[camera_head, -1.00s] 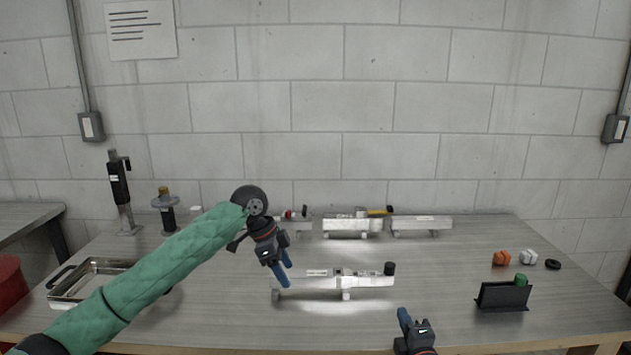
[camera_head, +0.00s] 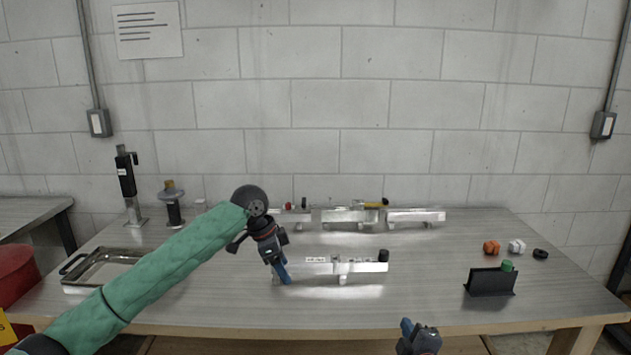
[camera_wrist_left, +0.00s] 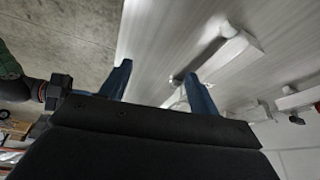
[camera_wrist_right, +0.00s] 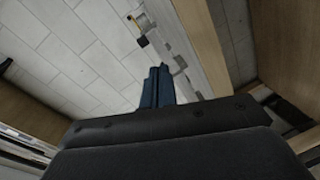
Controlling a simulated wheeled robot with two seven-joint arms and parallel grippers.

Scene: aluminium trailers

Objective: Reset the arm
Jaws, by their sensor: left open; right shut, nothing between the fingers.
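My left arm in a green sleeve reaches in from the left. My left gripper (camera_head: 280,272) is over the table at the left end of the near aluminium trailer (camera_head: 372,267); its blue fingers stand apart with nothing between them in the left wrist view (camera_wrist_left: 160,88). I cannot tell whether it touches the trailer. My right gripper (camera_head: 406,328) is at the table's front edge, low in the head view. Its blue fingers are together and empty in the right wrist view (camera_wrist_right: 159,86). A row of aluminium trailers (camera_head: 340,215) stands at the back of the table.
A metal tray (camera_head: 88,287) lies at the left, with a black tool on a stand (camera_head: 127,185) behind it. A black holder (camera_head: 490,283) with a green piece (camera_head: 507,265) stands at the right, near orange (camera_head: 491,247), white (camera_head: 516,246) and black (camera_head: 540,254) pieces.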

